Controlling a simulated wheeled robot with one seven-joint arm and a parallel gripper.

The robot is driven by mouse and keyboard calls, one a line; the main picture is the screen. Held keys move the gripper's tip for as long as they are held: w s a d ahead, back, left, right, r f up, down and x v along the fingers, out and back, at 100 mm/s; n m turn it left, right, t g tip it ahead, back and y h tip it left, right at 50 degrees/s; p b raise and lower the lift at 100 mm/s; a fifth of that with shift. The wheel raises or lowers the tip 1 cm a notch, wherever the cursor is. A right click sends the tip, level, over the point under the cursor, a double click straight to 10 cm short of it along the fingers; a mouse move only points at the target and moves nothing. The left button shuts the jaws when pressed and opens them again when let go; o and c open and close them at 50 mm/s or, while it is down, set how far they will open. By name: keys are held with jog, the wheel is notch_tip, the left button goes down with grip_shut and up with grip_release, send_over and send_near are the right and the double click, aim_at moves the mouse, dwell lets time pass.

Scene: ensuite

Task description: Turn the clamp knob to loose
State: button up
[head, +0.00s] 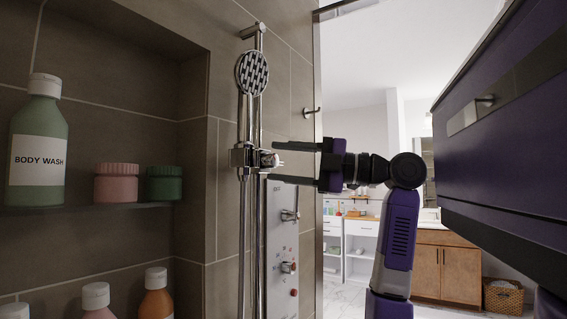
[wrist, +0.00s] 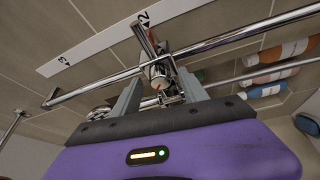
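The shower clamp (head: 240,157) is a chrome block on the vertical rail (head: 259,90). Its knob (head: 268,159) faces right and carries a small red mark. In the wrist view the knob (wrist: 159,76) shows between and just beyond my fingertips, with an orange-red mark on it. My gripper (head: 275,162) is open, one finger above and one below the knob's height, with the tips close to it. The wrist view shows my gripper (wrist: 159,88) with a gap between its fingers. I cannot tell whether either finger touches the knob.
The hand shower (head: 252,75) hangs above the clamp, its hose (head: 243,230) below. A control panel (head: 283,240) with levers is under my gripper. A niche shelf (head: 90,208) holds bottles and jars at left. In the wrist view a marked strip (wrist: 105,40) runs alongside the rail.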

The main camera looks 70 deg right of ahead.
jog(key=shift+s, duration=0.15)
jog(key=s+d, duration=0.1)
jog(key=s, duration=0.6)
jog(key=shift+s+f, duration=0.2)
jog(key=shift+f, duration=0.25)
jog(key=shift+s+d, duration=0.1)
